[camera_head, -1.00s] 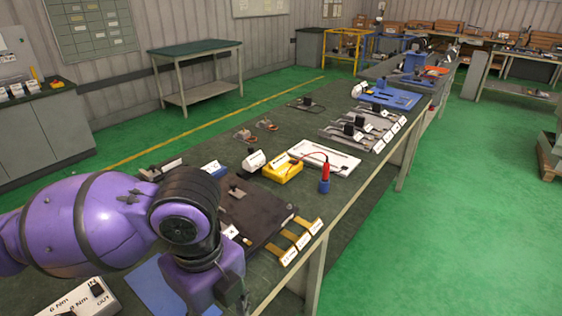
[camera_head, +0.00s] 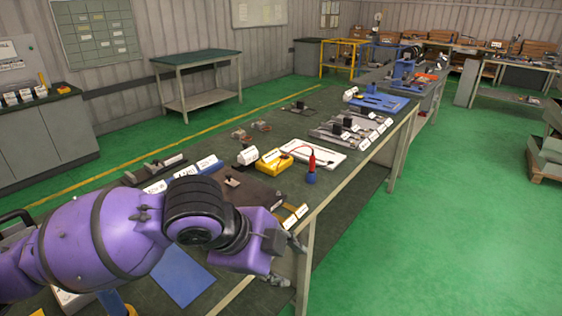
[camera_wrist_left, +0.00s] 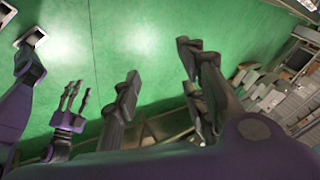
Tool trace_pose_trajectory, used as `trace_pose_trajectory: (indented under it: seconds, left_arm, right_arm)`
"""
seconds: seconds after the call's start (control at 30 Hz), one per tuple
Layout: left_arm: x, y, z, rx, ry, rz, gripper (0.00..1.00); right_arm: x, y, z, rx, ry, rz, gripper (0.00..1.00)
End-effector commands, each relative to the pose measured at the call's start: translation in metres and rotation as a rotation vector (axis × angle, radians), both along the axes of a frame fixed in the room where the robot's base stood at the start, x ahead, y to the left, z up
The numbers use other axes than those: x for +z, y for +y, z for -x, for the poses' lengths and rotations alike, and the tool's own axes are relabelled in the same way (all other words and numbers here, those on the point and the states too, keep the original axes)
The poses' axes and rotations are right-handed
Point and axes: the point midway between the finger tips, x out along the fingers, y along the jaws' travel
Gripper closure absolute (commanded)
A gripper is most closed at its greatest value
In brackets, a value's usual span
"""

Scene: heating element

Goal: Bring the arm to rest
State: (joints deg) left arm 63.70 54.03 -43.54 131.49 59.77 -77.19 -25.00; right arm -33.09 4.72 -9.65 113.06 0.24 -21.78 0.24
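My left arm (camera_head: 110,235), purple with black joints, comes in from the left over the near end of the workbench. My left gripper (camera_head: 287,262) is at the bench's front edge, partly hidden behind its own wrist. In the left wrist view its two dark fingers (camera_wrist_left: 158,60) stand apart with nothing between them, over green floor. A second purple arm with a small grey gripper (camera_wrist_left: 74,98), apparently my right one, shows at the left of that view. Its prongs look spread and empty. It does not show in the head view.
The long dark workbench (camera_head: 222,135) carries a yellow meter (camera_head: 273,161), a red-and-blue tool (camera_head: 311,165), a white tray (camera_head: 318,155) and a blue mat (camera_head: 181,276) near my arm.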

Motion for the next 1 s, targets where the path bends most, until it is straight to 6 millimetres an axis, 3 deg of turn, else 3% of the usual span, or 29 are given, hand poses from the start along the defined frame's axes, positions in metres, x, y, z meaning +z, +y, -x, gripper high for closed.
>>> trace_pose_trajectory:
  seconds: [0.03, 0.13, 0.3, 0.43, 0.57, 0.67, 0.77, 0.87, 1.0]
  left_arm:
    - [0.000, -0.014, -0.010, 0.048, -0.010, 0.095, 0.61]
    - [0.002, -0.032, -0.030, 0.140, -0.032, 0.259, 0.61]
    - [-0.009, -0.039, -0.058, 0.324, -0.043, 0.525, 0.61]
    - [-0.037, -0.021, -0.072, 0.509, -0.046, 0.712, 0.61]
    - [-0.081, 0.015, -0.070, 0.703, -0.050, 0.835, 0.61]
    - [-0.124, 0.050, -0.053, 0.856, -0.052, 0.884, 0.61]
    - [-0.173, 0.087, -0.022, 1.009, -0.051, 0.894, 0.61]
    - [-0.222, 0.124, 0.023, 1.157, -0.041, 0.866, 0.61]
    - [-0.283, 0.164, 0.100, 1.339, 0.000, 0.781, 0.61]
  right_arm:
    - [0.002, 0.001, -0.003, 0.001, -0.005, -0.002, 0.60]
    - [0.003, 0.002, -0.003, 0.002, -0.005, -0.004, 0.60]
    - [0.002, 0.003, 0.005, 0.001, 0.011, -0.005, 0.60]
    - [0.002, 0.004, 0.006, 0.003, 0.014, -0.008, 0.60]
    - [0.006, 0.005, 0.003, 0.006, 0.008, -0.009, 0.60]
    - [0.009, 0.005, 0.000, 0.007, 0.002, -0.010, 0.60]
    - [0.013, 0.005, -0.002, 0.008, -0.003, -0.009, 0.60]
    - [0.016, 0.005, -0.004, 0.009, -0.008, -0.009, 0.60]
    - [0.020, 0.005, -0.005, 0.010, -0.012, -0.009, 0.60]
